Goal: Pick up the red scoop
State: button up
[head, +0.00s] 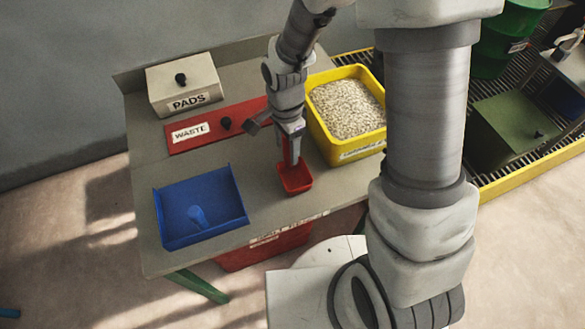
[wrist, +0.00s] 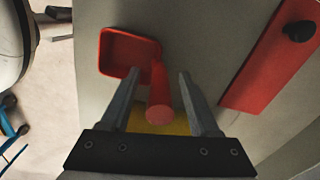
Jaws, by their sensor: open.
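The red scoop (head: 294,180) rests on the grey table near its front edge, in front of the yellow bin. In the wrist view its square bowl (wrist: 128,53) lies beyond my fingertips and its round handle (wrist: 158,92) points back toward my gripper. My gripper (wrist: 157,80) is open, with one finger on each side of the handle and visible gaps to both. In the head view my gripper (head: 291,148) is directly over the scoop's handle and hides part of it.
A yellow bin (head: 314,122) of pale pellets stands right of my gripper. A red lid marked WASTE (head: 172,143) and a PADS box (head: 183,83) lie to the left and behind.

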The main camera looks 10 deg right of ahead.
grip_shut()
dwell(1.3)
